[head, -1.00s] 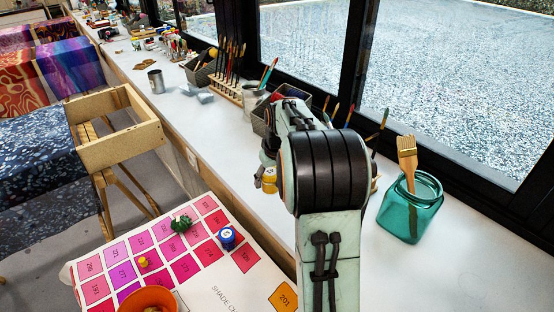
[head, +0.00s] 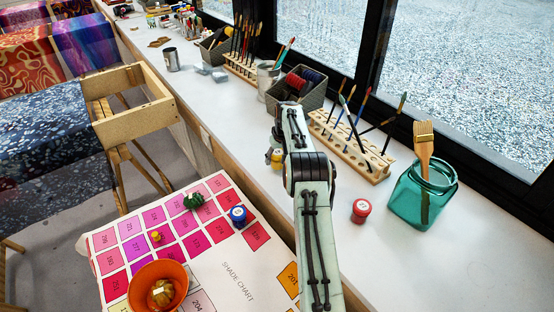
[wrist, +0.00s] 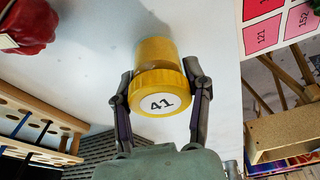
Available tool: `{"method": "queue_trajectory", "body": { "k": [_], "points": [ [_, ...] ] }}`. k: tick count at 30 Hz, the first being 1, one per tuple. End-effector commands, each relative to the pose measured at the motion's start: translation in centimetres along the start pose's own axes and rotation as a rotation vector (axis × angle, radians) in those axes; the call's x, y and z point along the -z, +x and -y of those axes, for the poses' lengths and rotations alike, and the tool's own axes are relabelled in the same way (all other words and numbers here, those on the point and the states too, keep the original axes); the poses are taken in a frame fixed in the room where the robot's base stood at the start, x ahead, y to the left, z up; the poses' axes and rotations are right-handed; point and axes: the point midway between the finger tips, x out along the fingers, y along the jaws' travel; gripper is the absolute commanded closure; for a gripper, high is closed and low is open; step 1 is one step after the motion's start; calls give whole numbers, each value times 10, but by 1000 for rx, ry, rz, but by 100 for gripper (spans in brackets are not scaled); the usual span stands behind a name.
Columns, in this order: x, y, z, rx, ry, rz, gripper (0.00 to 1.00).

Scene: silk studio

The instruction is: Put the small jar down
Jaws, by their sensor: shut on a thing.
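The small jar (wrist: 158,82) is yellow with a round lid marked 41. In the wrist view it sits between the two fingers of my gripper (wrist: 159,104), which is shut on it. In the head view the small jar (head: 276,157) is a little yellow patch just left of my arm, over the white worktop (head: 375,255). My arm hides most of my gripper there. I cannot tell whether the jar's base touches the worktop.
A red-lidded jar (head: 361,210) stands right of my arm; a wooden brush rack (head: 350,148) is behind it. A teal glass jar (head: 408,200) holds a brush. A dark basket (head: 297,92) stands further back. The shade chart (head: 235,270) carries a blue-lidded jar (head: 239,216) and an orange bowl (head: 140,285).

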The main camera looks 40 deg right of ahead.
Motion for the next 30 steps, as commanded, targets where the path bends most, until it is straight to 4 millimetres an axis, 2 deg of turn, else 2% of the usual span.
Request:
{"method": "queue_trajectory", "body": {
  "k": [3, 12, 13, 15, 25, 30],
  "points": [
    [-3, 10, 0, -1, 0, 0, 90],
    [-3, 12, 0, -1, 0, -1, 90],
    [-4, 13, 0, -1, 0, -1, 49],
    [-3, 12, 0, -1, 0, -1, 27],
    [-3, 11, 0, -1, 0, -2, 26],
    [-2, -8, -1, -2, 0, -5, 26]
  ]
}}
